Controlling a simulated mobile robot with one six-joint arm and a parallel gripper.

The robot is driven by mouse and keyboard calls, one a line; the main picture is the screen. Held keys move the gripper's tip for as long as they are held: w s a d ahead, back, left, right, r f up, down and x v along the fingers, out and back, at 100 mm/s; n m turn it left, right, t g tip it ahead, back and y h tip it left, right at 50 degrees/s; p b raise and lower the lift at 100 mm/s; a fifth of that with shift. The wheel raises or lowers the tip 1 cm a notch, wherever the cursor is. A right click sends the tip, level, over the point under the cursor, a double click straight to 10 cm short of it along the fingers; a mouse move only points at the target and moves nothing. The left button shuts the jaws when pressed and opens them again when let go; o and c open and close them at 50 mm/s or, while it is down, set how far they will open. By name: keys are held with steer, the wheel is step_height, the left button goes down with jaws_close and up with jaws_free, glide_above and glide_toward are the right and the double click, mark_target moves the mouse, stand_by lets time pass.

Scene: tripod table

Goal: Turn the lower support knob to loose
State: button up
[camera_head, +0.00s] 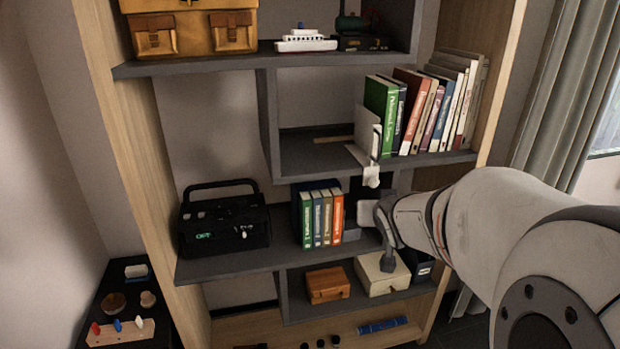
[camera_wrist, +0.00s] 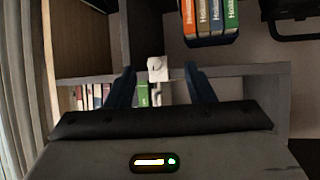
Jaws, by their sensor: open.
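A white bookend-like support (camera_head: 367,135) stands on the middle shelf against the green book. Below it, a small white knob (camera_head: 371,177) hangs at the shelf's front edge. What looks like the same white knob (camera_wrist: 157,70) shows in the wrist view, between the tips of my two dark fingers. My gripper (camera_wrist: 161,72) is open, with a visible gap on each side of the knob. I cannot tell how far the knob is ahead of the fingertips. In the head view my arm reaches in from the right and ends just below the knob; its fingers are hard to make out. The knob's turn setting is not readable.
Several upright books (camera_head: 322,217) stand close left of my wrist, with a black radio (camera_head: 224,222) further left. A cream box (camera_head: 381,274) and a brown wooden box (camera_head: 327,285) sit below. A row of books (camera_head: 425,110) fills the shelf above right.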

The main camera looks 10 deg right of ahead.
mark_target(375, 183)
steer(key=w+d+f+t+b, duration=0.1)
steer(key=w+d+t+b, duration=0.1)
steer(key=w, duration=0.2)
steer(key=w+d+f+t+y+b, duration=0.1)
steer(key=w+d+t+b, duration=0.1)
steer(key=w, duration=0.3)
steer(key=w+d+f+t+y+b, duration=0.1)
steer(key=w+t+b, duration=0.1)
steer(key=w, duration=0.3)
steer(key=shift+w+d+f+n+t+b, duration=0.1)
steer(key=shift+w+d+n+t+b, duration=0.2)
steer(key=shift+b, duration=0.45)
steer(key=shift+s+d, duration=0.1)
